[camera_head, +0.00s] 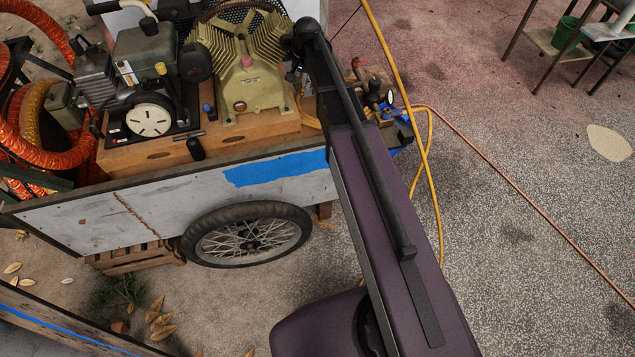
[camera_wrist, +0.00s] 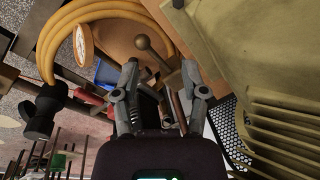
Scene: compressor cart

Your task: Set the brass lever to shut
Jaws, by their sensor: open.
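The brass lever (camera_wrist: 143,43) shows in the wrist view as a ball-ended handle, with its stem running down and right from the ball. My gripper (camera_wrist: 161,70) is open in the wrist view, one finger on each side of the lower stem. The ball is beyond the fingertips, nearer the left finger. I cannot tell whether either finger touches the stem. The lever's base and valve body are not clear. In the head view my purple arm covers this spot, and neither the lever nor my gripper can be made out.
The ribbed compressor (camera_head: 242,70) is close on the right in the wrist view. A yellow hose (camera_wrist: 52,50) and a round gauge (camera_wrist: 83,45) are at the left. The cart's grey side panel (camera_head: 110,212) and wheel (camera_head: 247,236) face me. Speckled floor (camera_head: 520,160) at right is mostly clear.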

